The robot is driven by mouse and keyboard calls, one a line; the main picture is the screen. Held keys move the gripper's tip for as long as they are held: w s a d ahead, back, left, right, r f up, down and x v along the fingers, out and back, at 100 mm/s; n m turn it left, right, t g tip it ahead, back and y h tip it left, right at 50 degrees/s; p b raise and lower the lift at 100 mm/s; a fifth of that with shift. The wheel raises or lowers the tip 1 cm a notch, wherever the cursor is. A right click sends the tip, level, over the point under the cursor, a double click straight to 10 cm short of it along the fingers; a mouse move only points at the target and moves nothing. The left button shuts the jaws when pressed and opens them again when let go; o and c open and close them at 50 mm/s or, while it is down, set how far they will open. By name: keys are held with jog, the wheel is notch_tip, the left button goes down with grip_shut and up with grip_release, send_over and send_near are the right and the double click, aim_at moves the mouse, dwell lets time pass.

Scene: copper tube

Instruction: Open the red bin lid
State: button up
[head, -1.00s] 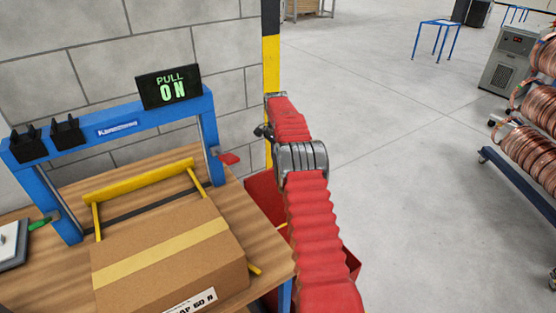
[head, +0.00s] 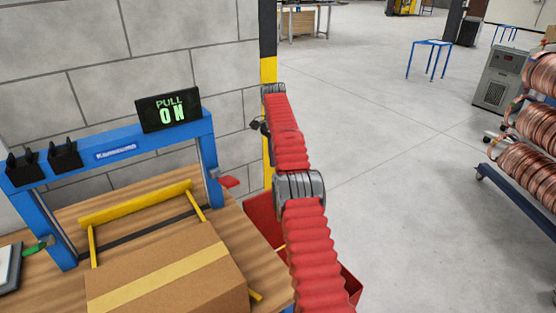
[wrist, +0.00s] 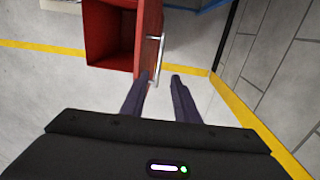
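The red bin (wrist: 108,45) shows in the wrist view with its dark red inside exposed. Its red lid (wrist: 148,38) stands up on the bin's right side, seen nearly edge-on, with a silver bar handle (wrist: 160,58) on its right face. My gripper (wrist: 159,78) is open, its two dark fingers apart. The left fingertip is close to the lid's near end and the handle's lower end; I cannot tell whether they touch. In the head view the bin (head: 262,212) is partly hidden behind my red-sleeved arm, and the gripper fingers cannot be made out.
A wooden bench (head: 262,250) with a blue frame (head: 208,150) and a cardboard box (head: 165,275) stands left of my arm. A block wall (head: 70,85) and a yellow-black post (head: 268,60) are behind. Copper coils (head: 530,165) stand at right; the floor between is clear.

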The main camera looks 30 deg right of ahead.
jog(key=shift+s+r, duration=0.1)
jog(key=shift+r, duration=0.45)
jog(key=shift+s, duration=0.15)
dwell(0.4)
